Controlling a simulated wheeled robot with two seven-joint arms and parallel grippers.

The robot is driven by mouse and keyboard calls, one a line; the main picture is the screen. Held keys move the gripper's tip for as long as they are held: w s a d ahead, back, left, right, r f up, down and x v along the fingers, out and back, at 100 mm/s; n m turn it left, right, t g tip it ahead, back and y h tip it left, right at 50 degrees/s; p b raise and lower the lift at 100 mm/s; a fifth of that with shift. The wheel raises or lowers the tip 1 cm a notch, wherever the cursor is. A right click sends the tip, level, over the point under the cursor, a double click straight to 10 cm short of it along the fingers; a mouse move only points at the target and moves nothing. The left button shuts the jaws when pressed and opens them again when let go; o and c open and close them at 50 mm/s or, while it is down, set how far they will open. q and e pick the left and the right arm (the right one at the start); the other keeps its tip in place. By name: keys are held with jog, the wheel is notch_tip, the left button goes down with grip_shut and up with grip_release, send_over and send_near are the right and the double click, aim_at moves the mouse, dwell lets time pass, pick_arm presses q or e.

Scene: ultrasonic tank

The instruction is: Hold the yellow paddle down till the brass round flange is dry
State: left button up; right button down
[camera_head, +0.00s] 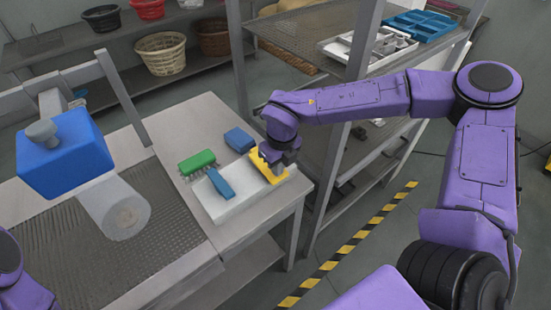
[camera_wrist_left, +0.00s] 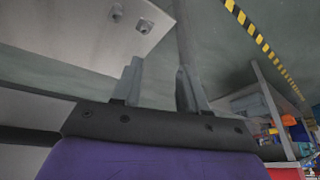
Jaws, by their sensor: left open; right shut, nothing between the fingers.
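The yellow paddle (camera_head: 262,168) sits on the right end of a white block (camera_head: 238,202), next to a blue paddle (camera_head: 221,182). My right gripper (camera_head: 279,168) is shut with nothing between its fingers. It points down at the yellow paddle and covers part of it; I cannot tell whether it presses it down. My left gripper shows in the left wrist view (camera_wrist_left: 160,85), open and empty. In the head view only a piece of my left arm shows at the left edge. I cannot make out the brass round flange in either view.
A green brush (camera_head: 197,162) and a blue block (camera_head: 239,139) lie on the table behind the white block. A blue box with a grey cylinder (camera_head: 65,155) stands above the mesh surface (camera_head: 140,235). A shelf rack (camera_head: 300,50) stands close behind my right arm.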

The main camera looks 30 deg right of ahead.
dwell(0.8)
jog(key=shift+r+p, duration=0.75)
jog(key=shift+p, duration=0.15)
jog(key=shift+r, duration=0.1)
notch_tip(320, 180, up, 14)
jog(key=p, duration=0.1)
jog(key=shift+s+p, duration=0.2)
jog(key=shift+p, duration=0.1)
